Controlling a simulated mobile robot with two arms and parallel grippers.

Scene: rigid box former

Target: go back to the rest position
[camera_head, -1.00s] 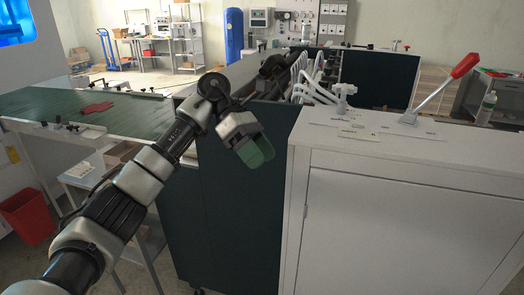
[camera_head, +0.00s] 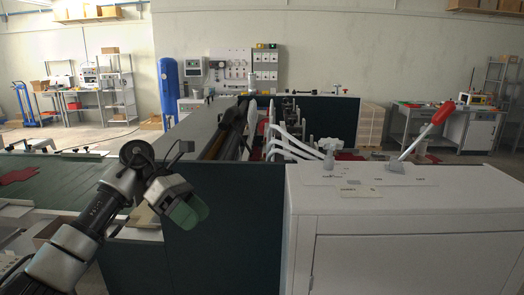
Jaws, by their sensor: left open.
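My left gripper (camera_head: 186,207) hangs at the end of my left arm, in front of the dark side panel of the machine (camera_head: 235,235). Its green-tipped fingers point down to the right. Nothing shows between them. It is apart from the white cabinet (camera_head: 400,205) to its right. My right gripper does not show.
A lever with a red handle (camera_head: 443,112) stands up from the white cabinet top, near white hoses (camera_head: 295,145). A green table (camera_head: 60,190) with a red cloth-like piece (camera_head: 22,173) lies at left. A blue cylinder (camera_head: 168,85) stands behind.

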